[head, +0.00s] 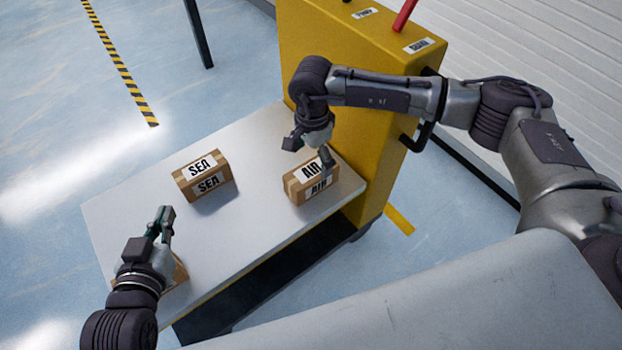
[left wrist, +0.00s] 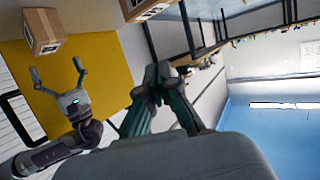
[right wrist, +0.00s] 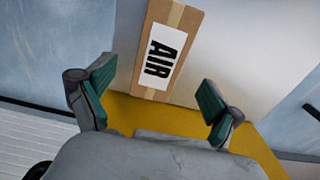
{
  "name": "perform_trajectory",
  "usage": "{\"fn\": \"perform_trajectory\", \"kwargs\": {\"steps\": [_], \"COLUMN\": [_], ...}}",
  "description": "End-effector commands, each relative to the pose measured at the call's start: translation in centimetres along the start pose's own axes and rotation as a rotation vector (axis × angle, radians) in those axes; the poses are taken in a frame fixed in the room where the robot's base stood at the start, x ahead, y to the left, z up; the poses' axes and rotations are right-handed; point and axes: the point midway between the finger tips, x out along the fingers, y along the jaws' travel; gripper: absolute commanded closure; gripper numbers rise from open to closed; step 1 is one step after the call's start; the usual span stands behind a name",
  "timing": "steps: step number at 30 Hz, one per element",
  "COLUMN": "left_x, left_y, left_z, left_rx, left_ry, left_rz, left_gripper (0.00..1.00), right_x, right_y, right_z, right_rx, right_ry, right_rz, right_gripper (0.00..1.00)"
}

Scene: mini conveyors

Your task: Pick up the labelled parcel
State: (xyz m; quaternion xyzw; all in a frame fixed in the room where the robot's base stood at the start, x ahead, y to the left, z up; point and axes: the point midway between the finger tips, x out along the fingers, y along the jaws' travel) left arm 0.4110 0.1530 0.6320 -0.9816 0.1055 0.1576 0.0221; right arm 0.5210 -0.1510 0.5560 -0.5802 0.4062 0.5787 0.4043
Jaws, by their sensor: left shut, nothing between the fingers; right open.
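A brown parcel labelled AIR (head: 318,188) sits at the right end of the white table. In the right wrist view the AIR parcel (right wrist: 165,50) lies ahead, between the line of the two fingers. My right gripper (head: 309,152) is open and empty above and close to this parcel; its spread fingers also show in the right wrist view (right wrist: 155,75). A parcel labelled SEA (head: 204,176) stands left of it. A third parcel (head: 181,272) is mostly hidden behind my left gripper (head: 166,218), which is shut and empty over the table's near left part.
The white table (head: 130,205) is clear around the SEA parcel. A yellow cabinet (head: 350,60) with a red lever (head: 405,15) and a black handle (head: 420,136) stands at the table's right end. Black-and-yellow tape (head: 118,62) marks the floor.

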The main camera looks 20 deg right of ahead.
Motion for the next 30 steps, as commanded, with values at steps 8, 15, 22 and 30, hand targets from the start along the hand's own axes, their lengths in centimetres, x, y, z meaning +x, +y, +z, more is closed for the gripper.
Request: {"fn": "perform_trajectory", "kwargs": {"steps": [8, 15, 22, 30], "left_x": [0.3, 0.0, -1.0, -1.1], "left_y": [0.4, 0.9, 1.2, 1.3], "left_z": [-2.3, -5.8, -8.5, -8.9], "left_rx": [-0.001, -0.004, -0.008, -0.009], "left_ry": [0.136, 0.346, 0.509, 0.527], "left_rz": [0.008, 0.021, 0.030, 0.031], "left_gripper": [1.00, 1.00, 1.00, 1.00], "right_x": [2.4, 5.2, 7.2, 7.3], "right_y": [0.0, 0.2, 0.1, 0.1], "right_z": [0.1, 0.4, 0.3, 0.3], "right_rx": [0.000, 0.001, 0.003, 0.003], "right_ry": [-0.002, -0.003, -0.002, -0.003], "right_rz": [-0.001, 0.001, -0.001, -0.001], "right_gripper": [0.08, 0.08, 0.08, 0.08]}}
